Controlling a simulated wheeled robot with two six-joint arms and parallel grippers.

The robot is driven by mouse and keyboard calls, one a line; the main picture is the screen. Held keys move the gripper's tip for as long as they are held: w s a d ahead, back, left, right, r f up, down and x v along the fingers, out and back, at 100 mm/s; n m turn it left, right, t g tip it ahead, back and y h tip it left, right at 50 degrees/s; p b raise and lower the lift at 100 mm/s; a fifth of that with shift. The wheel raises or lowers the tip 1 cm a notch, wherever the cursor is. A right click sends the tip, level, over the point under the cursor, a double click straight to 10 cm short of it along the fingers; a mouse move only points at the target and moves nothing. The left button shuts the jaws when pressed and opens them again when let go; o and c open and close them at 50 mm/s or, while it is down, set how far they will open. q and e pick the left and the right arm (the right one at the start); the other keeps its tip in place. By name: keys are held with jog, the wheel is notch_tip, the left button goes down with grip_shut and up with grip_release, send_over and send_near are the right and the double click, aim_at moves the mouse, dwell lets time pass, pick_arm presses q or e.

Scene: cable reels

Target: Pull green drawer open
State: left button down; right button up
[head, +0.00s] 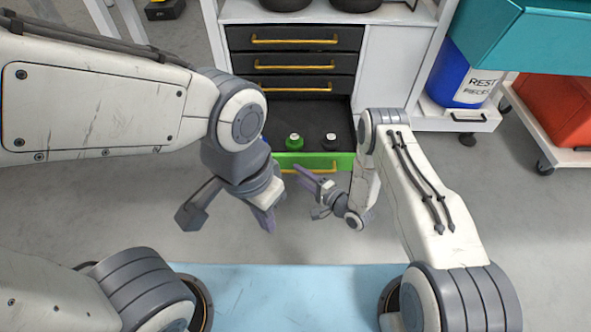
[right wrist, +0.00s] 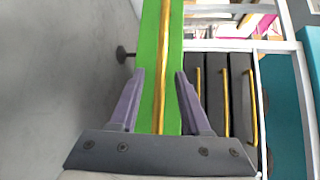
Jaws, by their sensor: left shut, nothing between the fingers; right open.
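The green drawer (head: 344,161) is the lowest of the cabinet and stands pulled out, its dark inside showing in the head view. Its gold handle (head: 327,167) is on the front. In the right wrist view the green front (right wrist: 149,40) and gold handle (right wrist: 162,75) run upright between the fingers of my right gripper (right wrist: 159,73). That gripper is open and not closed on the handle; it also shows in the head view (head: 306,191), just in front of the drawer. My left gripper (head: 268,219) is shut and empty, lower and left of the handle.
Black drawers (head: 304,62) above are closed. A blue bin (head: 457,78) and an orange container (head: 560,108) stand right. Grey floor (head: 215,235) is clear before the cabinet.

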jog(key=p+v, duration=0.2)
jog(key=v, duration=0.6)
